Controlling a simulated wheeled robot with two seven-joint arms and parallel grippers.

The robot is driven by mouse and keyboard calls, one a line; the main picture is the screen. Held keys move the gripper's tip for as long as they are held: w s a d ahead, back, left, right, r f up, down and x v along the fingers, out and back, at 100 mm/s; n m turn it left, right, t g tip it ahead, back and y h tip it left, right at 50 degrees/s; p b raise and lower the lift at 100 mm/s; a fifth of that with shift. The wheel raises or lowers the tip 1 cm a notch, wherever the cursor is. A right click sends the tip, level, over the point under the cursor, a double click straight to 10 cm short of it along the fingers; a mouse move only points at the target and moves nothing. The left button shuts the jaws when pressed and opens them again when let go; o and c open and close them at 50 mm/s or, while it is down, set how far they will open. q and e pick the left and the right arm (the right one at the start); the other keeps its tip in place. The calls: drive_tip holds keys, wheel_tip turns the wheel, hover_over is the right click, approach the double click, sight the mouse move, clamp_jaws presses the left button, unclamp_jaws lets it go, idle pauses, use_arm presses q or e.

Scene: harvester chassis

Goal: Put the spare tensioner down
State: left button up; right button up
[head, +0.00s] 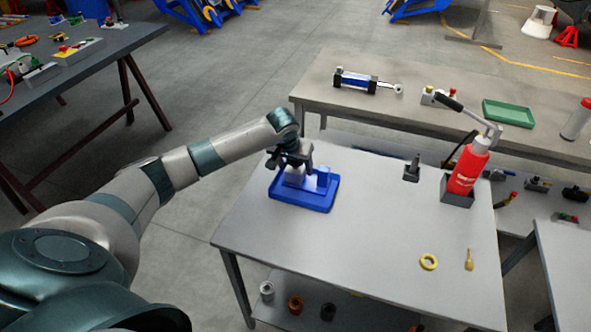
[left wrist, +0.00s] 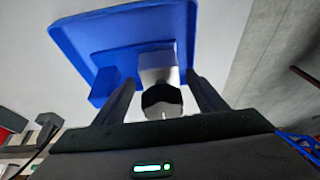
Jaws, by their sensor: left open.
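A blue tray (head: 318,205) lies on the grey table at its far left, with a blue block (head: 323,175) standing in it. My left gripper (head: 296,168) is over the tray, pointing down. In the left wrist view its two fingers (left wrist: 164,92) are apart. Between them is a pale block with a dark rounded end (left wrist: 160,98), which looks like the tensioner; the gripper hides most of it in the head view. It appears to be at the tray, but I cannot tell whether the fingers touch it. My right gripper is out of view.
On the same grey table (head: 370,235) are a red bottle (head: 466,170) in a dark holder, a small dark fixture (head: 412,170), a yellow ring (head: 428,261) and a yellow tool (head: 469,260). The table's middle is clear. A bench behind holds a blue cylinder (head: 360,82) and green tray (head: 507,112).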

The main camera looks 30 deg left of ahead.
use_arm(q)
drive_tip(key=b+v, duration=0.1)
drive_tip(key=v, duration=0.8)
drive_tip(key=shift+s+r, duration=0.2)
drive_tip(key=shift+r, duration=0.05)
